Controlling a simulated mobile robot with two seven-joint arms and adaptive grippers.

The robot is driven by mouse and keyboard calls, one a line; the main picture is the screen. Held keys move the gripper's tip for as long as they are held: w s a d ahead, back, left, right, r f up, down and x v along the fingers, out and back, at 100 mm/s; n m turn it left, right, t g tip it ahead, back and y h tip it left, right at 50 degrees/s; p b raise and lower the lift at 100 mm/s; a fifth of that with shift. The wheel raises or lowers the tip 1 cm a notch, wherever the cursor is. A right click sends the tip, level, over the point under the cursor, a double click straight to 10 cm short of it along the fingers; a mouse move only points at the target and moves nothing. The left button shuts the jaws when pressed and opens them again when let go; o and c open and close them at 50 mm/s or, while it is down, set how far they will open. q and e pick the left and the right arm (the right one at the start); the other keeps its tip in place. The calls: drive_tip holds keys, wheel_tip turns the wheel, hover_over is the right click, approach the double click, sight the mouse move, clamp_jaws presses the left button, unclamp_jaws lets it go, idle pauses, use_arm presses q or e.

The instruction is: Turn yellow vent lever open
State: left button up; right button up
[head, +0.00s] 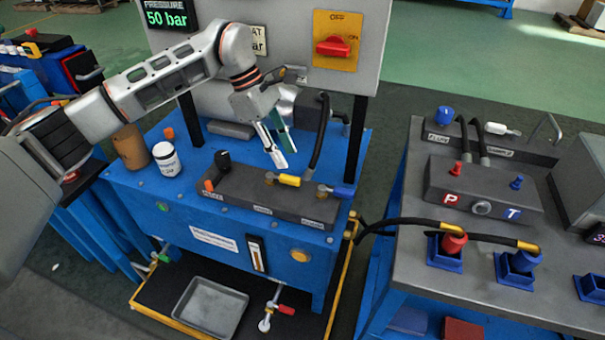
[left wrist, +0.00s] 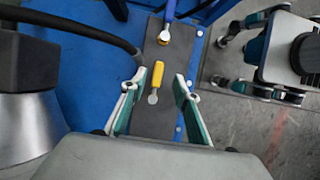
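In the left wrist view the yellow lever (left wrist: 157,75) shows between my finger tips. My left gripper (head: 287,158) is open and empty, pointing down just behind and above the lever; no contact is visible. Its two fingers also frame the lever in the left wrist view (left wrist: 160,82). My right gripper (left wrist: 222,62) shows at the right of the left wrist view, fingers apart and empty. It is out of the head view.
A blue-handled lever (head: 340,190) and a black knob (head: 222,158) share the block. A black hose (head: 321,135) rises beside my left gripper. A grey panel (head: 290,40) rises behind. A second bench (head: 400,240) stands right.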

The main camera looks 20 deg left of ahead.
sight(297, 179)
use_arm(q)
drive_tip(key=b+x, duration=0.1)
drive_tip(key=x, duration=0.6)
drive_tip(key=shift+f, duration=0.4)
clamp_jaws()
